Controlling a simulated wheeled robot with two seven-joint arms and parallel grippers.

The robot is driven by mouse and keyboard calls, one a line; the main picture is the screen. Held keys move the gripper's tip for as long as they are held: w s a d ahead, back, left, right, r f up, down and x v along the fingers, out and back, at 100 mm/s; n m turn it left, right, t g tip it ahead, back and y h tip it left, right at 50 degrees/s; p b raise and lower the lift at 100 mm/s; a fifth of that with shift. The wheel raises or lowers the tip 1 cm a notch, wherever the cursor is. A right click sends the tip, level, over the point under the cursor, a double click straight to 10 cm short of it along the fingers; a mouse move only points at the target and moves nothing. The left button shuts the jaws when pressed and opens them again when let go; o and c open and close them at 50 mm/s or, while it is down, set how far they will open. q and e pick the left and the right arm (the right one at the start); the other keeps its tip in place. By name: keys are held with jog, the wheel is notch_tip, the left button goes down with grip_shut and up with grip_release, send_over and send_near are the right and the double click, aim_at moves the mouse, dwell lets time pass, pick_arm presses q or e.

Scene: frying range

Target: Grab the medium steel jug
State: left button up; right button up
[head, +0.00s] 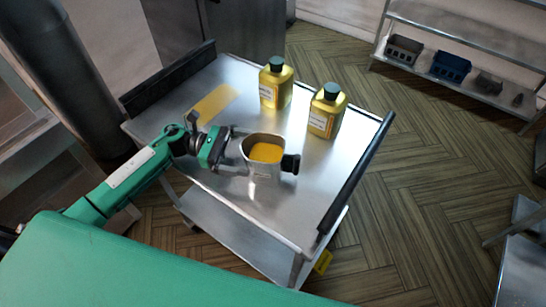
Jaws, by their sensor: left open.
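A steel jug (262,168) with yellow-orange contents stands upright on the steel cart top (222,182). A dark handle or knob sticks out on its right side. My left gripper (236,152) comes in from the left and is open, with its fingers at the jug's left side. I cannot tell whether the fingers touch the jug. My right gripper is not in view.
Two yellow bottles with dark caps, one at the back (275,88) and one further right (326,116), stand behind the jug. Black bars (357,171) edge the cart's left and right ends. A shelf (450,70) with small bins stands at the upper right.

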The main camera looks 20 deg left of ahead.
aim_at(266, 157)
pick_arm(q)
jog(key=shift+d, duration=0.4)
jog(key=shift+d+p, duration=0.2)
jog(key=shift+p, duration=0.15)
jog(key=shift+d+p, duration=0.35)
jog(key=d+p, duration=0.2)
jog(key=d, duration=0.1)
jog(key=shift+s+d, duration=0.1)
jog(key=shift+d, duration=0.05)
jog(key=shift+d+f, duration=0.1)
jog(key=shift+d, duration=0.2)
jog(key=shift+f, duration=0.1)
jog(key=shift+c, duration=0.9)
jog(key=c, duration=1.2)
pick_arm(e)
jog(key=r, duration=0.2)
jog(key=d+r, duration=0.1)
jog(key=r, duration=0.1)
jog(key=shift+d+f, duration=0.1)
